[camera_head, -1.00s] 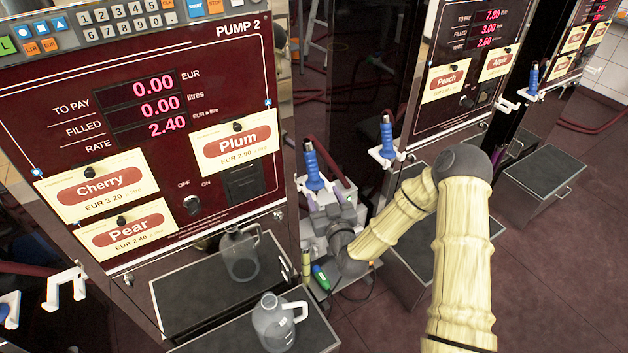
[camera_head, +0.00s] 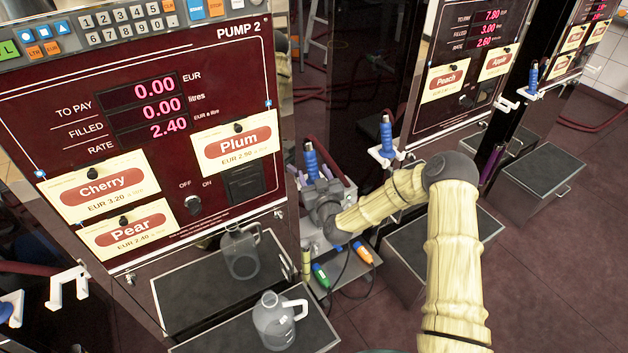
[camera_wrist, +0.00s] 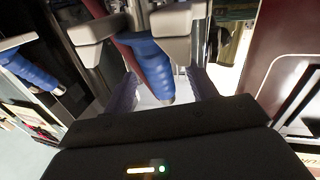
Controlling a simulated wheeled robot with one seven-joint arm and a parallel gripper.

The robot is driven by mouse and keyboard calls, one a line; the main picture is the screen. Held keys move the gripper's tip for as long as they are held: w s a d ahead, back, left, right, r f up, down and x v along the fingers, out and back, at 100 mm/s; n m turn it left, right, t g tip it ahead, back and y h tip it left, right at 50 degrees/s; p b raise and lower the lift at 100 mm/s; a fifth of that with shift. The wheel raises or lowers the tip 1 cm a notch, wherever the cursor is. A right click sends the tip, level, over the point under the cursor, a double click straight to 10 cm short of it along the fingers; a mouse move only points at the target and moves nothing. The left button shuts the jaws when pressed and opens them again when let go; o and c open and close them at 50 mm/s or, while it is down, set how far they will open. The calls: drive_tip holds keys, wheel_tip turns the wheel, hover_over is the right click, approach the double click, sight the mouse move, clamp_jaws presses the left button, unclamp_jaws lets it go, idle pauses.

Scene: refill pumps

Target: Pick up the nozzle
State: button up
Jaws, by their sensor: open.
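The blue nozzle (camera_head: 311,160) stands beside the right edge of PUMP 2, above my gripper (camera_head: 325,190) in the head view.
A clear jug (camera_head: 279,320) stands on a dark shelf in front of PUMP 2. Another blue nozzle (camera_head: 386,136) hangs on a white holder to the right.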

sight(311, 163)
drive_tip(key=shift+p+x, duration=0.4)
drive_tip(key=shift+x, duration=2.2)
drive_tip(key=shift+d, duration=0.2)
drive_tip(key=shift+r, duration=0.1)
drive_tip(key=c, duration=1.2)
drive_tip(key=shift+r, duration=0.1)
